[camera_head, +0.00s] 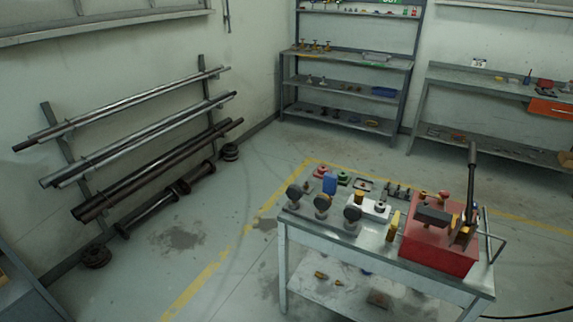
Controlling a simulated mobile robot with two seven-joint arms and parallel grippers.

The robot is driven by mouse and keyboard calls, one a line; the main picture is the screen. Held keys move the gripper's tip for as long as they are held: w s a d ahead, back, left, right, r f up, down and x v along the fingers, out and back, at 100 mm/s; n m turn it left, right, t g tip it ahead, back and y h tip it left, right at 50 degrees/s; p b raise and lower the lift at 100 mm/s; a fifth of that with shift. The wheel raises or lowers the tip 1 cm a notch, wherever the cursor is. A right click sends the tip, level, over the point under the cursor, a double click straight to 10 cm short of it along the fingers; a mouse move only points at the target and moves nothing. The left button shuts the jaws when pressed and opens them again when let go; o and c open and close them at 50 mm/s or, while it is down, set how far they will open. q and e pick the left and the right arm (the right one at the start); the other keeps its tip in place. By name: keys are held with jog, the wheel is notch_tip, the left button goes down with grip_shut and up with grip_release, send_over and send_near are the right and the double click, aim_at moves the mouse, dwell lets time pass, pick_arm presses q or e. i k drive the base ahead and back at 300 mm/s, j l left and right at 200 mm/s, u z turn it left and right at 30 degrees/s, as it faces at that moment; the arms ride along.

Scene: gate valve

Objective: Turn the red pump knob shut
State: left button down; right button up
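A red box-shaped pump (432,246) stands on the right end of a metal work table (335,236). A long dark lever (472,170) rises from its right side. A dark block-like part (433,215) lies across its top. A small reddish-brown knob-like part (443,197) shows just behind the top. I cannot tell whether it belongs to the pump or how far any knob is turned. Neither of my grippers is in view, and nothing touches the pump.
Pipe racks (140,135) line the left wall. Shelving (345,85) and a bench (490,75) stand at the back. The floor (215,225) left of the table is clear.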

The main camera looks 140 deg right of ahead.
aim_at(444, 195)
jog(key=k+l+u, duration=0.1)
jog(key=u, duration=0.25)
jog(key=k+u, duration=0.35)
jog(key=k+z, duration=0.4)
jog(key=k+l+z, duration=0.1)
jog(key=k+z, duration=0.3)
jog(key=z, duration=0.5)
jog(key=k+l+z, duration=0.1)
jog(key=z, duration=0.4)
jog(key=k+z, duration=0.1)
jog(key=z, duration=0.35)
jog(key=l+z, duration=0.1)
jog(key=z, duration=0.4)
jog(key=l+z, duration=0.1)
jog(key=z, duration=0.4)
jog(key=l+z, duration=0.15)
jog(key=z, duration=0.35)
jog(key=l+z, duration=0.1)
jog(key=z, duration=0.4)
jog(key=k+l+z, duration=0.1)
jog(key=z, duration=1.1)
jog(key=k+l, duration=0.05)
jog(key=k, duration=0.05)
